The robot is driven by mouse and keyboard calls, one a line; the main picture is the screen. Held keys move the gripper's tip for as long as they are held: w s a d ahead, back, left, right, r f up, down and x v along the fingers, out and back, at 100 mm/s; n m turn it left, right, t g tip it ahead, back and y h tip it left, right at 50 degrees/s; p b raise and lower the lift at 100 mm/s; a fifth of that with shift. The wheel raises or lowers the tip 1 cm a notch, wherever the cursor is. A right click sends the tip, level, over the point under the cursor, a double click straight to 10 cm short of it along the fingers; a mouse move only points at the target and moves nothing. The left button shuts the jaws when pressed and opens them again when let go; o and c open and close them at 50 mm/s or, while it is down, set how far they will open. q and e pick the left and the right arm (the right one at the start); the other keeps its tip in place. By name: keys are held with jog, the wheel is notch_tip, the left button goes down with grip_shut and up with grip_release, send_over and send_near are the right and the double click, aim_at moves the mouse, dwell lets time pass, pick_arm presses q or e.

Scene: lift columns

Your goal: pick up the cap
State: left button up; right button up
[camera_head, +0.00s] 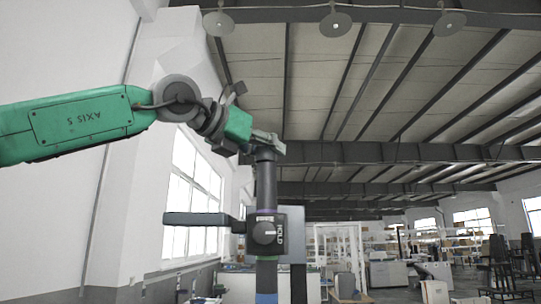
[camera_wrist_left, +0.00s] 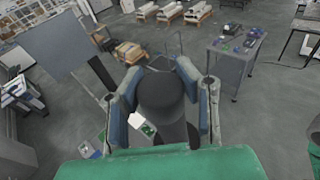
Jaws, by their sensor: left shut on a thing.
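My left gripper (camera_head: 266,143) is at the top of a dark upright post (camera_head: 265,185) in the head view. In the left wrist view, its blue-padded fingers (camera_wrist_left: 161,75) are shut around a dark grey round piece, which I take to be the cap (camera_wrist_left: 160,93). The cap sits between the two fingers. In the head view the fingers and wrist largely hide it, and I cannot tell whether it is apart from the post. My right gripper is not in view.
A lift column with a round knob (camera_head: 264,233) and a flat horizontal arm (camera_head: 195,218) stands below my left gripper. A grey table (camera_wrist_left: 237,57) shows in the left wrist view. Open floor lies between.

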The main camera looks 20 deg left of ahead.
pick_arm(q)
jog(key=shift+a+r, duration=0.15)
jog(key=shift+r, duration=0.4)
jog(key=r+p, duration=0.1)
jog(key=r, duration=0.3)
jog(key=r+p, duration=0.2)
jog(key=r, duration=0.2)
jog(key=shift+s+a+r, duration=0.1)
jog(key=shift+a, duration=0.1)
jog(key=shift+d+r, duration=0.2)
jog(key=shift+r, duration=0.4)
jog(key=shift+a+r+p, duration=0.1)
jog(key=shift+r+p, duration=0.35)
jog(key=shift+p, duration=0.35)
jog(key=shift+r, duration=0.1)
jog(key=shift+r, duration=2.4)
